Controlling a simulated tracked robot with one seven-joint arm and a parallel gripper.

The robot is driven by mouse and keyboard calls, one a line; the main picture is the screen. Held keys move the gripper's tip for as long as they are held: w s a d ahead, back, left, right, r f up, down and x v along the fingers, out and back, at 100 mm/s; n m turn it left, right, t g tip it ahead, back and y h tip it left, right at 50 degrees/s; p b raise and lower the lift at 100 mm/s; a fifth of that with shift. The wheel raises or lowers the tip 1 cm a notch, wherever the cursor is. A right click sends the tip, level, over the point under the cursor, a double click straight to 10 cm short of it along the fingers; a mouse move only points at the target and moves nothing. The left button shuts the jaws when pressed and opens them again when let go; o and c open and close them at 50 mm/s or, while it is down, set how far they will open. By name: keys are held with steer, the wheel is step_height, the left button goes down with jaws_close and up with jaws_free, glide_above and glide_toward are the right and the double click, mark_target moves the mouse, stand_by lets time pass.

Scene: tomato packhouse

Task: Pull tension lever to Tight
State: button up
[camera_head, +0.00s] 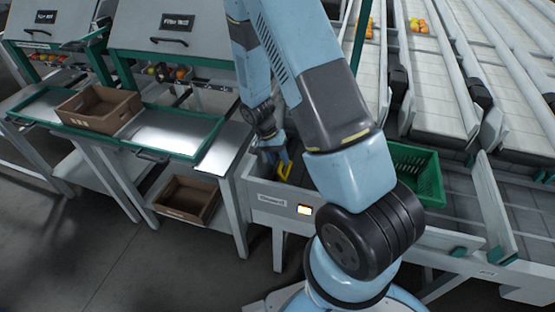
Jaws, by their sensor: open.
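My gripper (270,155) is small in the view, left of my arm's elbow, above the near end of the grey conveyor frame. It is open and partly dark against the frame. A yellow bar-like piece (287,167) shows right at the gripper and looks like the tension lever's handle. I cannot tell whether the fingers touch it or stand around it. The lever's base and any Tight marking are too small or hidden to make out.
A green crate (428,180) stands on the conveyor behind my arm. Left are sorting benches with a brown crate (82,121) on top and another brown crate (163,208) below. Sloped lanes with tomatoes (418,25) lie at the back right. Floor at front left is clear.

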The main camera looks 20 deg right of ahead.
steer(key=shift+f, duration=0.15)
steer(key=c, duration=0.7)
jaws_close()
steer(key=shift+a, duration=0.1)
